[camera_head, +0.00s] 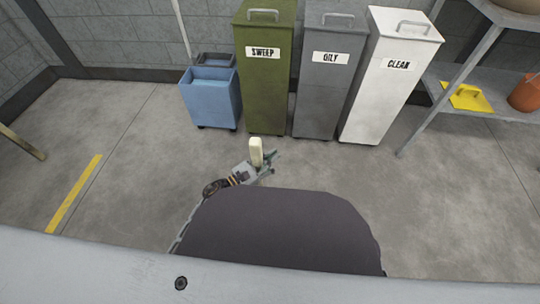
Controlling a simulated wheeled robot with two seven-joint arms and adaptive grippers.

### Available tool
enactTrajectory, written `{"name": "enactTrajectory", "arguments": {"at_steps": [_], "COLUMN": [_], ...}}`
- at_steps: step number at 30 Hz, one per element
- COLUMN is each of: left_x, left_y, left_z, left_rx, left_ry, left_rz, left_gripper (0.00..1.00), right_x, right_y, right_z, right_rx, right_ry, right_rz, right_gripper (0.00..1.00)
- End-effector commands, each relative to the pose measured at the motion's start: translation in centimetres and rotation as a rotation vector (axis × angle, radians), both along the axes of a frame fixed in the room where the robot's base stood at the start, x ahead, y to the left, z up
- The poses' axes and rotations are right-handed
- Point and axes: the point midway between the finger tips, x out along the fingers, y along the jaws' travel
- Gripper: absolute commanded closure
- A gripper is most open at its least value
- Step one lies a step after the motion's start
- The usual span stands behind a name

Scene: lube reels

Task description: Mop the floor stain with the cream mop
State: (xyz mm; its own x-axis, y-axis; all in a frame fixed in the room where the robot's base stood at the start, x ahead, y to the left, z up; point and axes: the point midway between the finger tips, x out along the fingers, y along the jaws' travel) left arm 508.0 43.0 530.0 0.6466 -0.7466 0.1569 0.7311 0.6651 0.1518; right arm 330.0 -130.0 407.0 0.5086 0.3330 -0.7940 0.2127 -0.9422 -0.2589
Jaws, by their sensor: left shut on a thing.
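My left gripper (262,170) is low in the middle of the head view, just above the dark rounded top of my own body. It is shut on a short-looking cream piece (256,151), which stands up between its fingers and looks like the handle of the cream mop. The mop's head does not show. No floor stain can be made out on the visible concrete. My right gripper is not in view.
A blue mop bucket (211,98) stands by the wall. Beside it are a green SWEEP bin (265,90), a grey OILY bin (322,95) and a white CLEAN bin (378,95). Shelving (440,92) stands at right.

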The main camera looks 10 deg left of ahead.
Motion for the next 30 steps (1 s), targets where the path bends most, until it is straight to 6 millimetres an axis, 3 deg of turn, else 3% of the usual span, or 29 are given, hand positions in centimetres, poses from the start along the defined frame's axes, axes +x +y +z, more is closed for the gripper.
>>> {"name": "enactTrajectory", "arguments": {"at_steps": [17, 30], "left_x": [0.0, 0.0], "left_y": [-0.1, -0.1], "left_z": [-0.1, -2.6], "left_rx": [-0.002, -0.002], "left_ry": [-0.003, -0.003], "left_rz": [-0.003, -0.003], "left_gripper": [1.00, 1.00], "right_x": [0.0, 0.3], "right_y": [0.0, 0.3], "right_z": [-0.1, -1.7], "right_rx": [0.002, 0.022], "right_ry": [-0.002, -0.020], "right_rz": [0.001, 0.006], "right_gripper": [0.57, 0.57]}}
